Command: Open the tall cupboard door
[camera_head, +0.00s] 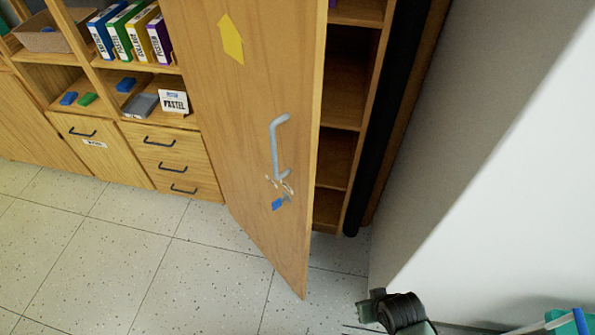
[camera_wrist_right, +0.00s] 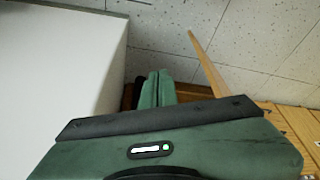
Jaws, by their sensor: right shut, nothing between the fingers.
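The tall cupboard door (camera_head: 250,110) stands ajar, swung out toward me, with dark shelves (camera_head: 340,110) showing in the gap on its right. Its grey handle (camera_head: 278,148) is on the outer face, with keys and a blue tag (camera_head: 280,203) hanging just below. A yellow arrow (camera_head: 231,38) is on the door. My right gripper (camera_wrist_right: 156,76) is shut and empty in the wrist view, pointing toward the cupboard's opening, right of the thin door edge as seen from the head. The door edge (camera_wrist_right: 207,62) shows beside it, apart from the fingers. My left gripper is out of view.
A white wall or panel (camera_head: 500,190) stands close on the right. Low drawers (camera_head: 170,160) and shelves with coloured binders (camera_head: 130,35) are at the left. The speckled tile floor (camera_head: 130,260) before them is clear. A teal item (camera_head: 560,325) shows at the bottom right.

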